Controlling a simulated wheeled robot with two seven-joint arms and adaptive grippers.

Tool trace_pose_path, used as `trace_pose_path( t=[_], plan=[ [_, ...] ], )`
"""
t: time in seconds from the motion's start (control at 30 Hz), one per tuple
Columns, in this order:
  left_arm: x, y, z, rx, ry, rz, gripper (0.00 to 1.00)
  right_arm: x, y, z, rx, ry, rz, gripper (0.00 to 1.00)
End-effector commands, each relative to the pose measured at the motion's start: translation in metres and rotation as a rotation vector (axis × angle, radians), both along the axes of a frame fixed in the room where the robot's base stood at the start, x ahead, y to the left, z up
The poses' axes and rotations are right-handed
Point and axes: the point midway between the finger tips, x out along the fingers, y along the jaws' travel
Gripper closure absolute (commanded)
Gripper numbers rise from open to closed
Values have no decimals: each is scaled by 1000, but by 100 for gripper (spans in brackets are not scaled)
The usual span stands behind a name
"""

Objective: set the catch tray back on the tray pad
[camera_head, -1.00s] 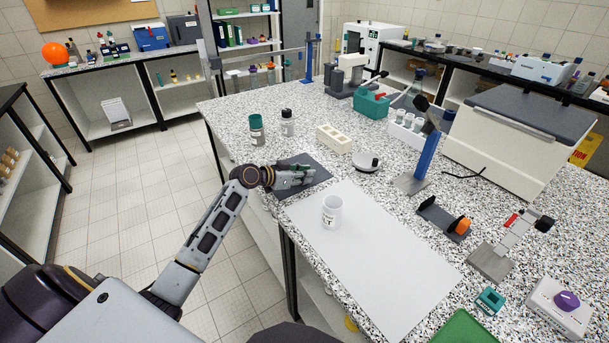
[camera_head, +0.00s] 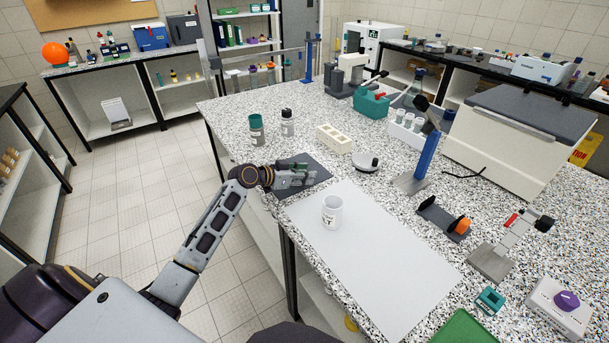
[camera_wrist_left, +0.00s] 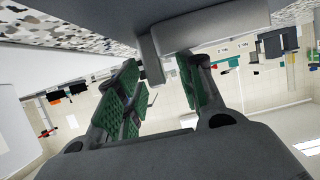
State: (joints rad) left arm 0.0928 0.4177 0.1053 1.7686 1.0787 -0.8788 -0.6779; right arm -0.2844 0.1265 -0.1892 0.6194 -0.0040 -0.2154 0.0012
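The dark grey tray pad (camera_head: 318,172) lies flat near the left edge of the speckled bench. My left gripper (camera_head: 296,176) is low over it and hides much of it. In the left wrist view the pad (camera_wrist_left: 85,32) crosses the top. A light grey piece (camera_wrist_left: 212,22), apparently the catch tray, lies against it, with a narrow tab reaching towards the space between my fingers. The green-padded fingers of my left gripper (camera_wrist_left: 160,88) stand apart, with a gap around the tab. In the head view I cannot pick the tray out from the gripper. My right gripper is out of view.
A white sheet (camera_head: 380,265) with a white jar (camera_head: 332,212) lies nearer than the pad. A green-lidded jar (camera_head: 257,130), a cream block with holes (camera_head: 334,139) and a round white device (camera_head: 366,162) stand behind. A blue post (camera_head: 427,155) rises to the right.

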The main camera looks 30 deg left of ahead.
Motion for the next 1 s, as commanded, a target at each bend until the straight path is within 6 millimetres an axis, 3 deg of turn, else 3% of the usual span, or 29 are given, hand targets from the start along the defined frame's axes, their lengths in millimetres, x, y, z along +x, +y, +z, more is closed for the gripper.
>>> trace_pose_path(
  t=[0.57, 1.0],
  plan=[
    [-49, 27, 21, 3, 1, -1, 62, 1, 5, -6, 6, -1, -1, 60],
    [-84, 48, 39, 2, 0, 1, 62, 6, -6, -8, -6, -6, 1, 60]
  ],
)
